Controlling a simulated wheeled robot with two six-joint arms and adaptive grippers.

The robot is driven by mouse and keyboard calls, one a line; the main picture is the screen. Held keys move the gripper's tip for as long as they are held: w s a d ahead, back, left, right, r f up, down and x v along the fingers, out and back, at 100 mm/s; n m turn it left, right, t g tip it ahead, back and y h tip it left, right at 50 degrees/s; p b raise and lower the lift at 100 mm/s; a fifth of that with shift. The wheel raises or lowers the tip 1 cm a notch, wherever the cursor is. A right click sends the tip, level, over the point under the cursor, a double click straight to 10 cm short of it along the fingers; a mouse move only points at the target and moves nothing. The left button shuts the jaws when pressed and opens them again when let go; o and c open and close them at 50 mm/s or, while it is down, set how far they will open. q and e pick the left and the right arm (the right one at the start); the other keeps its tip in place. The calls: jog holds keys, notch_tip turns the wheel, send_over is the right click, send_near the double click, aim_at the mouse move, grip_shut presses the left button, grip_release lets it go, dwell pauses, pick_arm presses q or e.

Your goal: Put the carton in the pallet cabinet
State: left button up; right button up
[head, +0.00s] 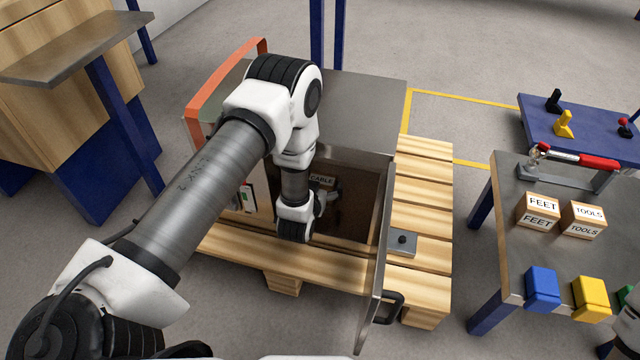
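The pallet cabinet (362,100) stands in the middle on a wooden pallet, with a grey top. Its door (378,255) is swung open toward me on the right side. My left arm reaches down into the opening. My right gripper is out of view.
An orange rail (222,82) edges the cabinet's left.

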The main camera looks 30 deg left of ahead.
pick_arm(q)
jog(key=shift+r, duration=0.2)
jog(key=p+v, duration=0.6)
jog(key=v, duration=0.6)
jog(key=s+d+f+m+g+h, duration=0.1)
jog(key=s+g, duration=0.5)
jog(key=s, duration=0.6)
jog(key=s+d+f+m+g+h, duration=0.1)
jog(key=s+f+g, duration=0.5)
jog(key=s, duration=0.6)
jog(key=shift+d+g+h, duration=0.7)
jog(key=shift+d+h, duration=0.2)
jog(key=shift+d, duration=0.35)
jog(key=shift+s+f, duration=0.1)
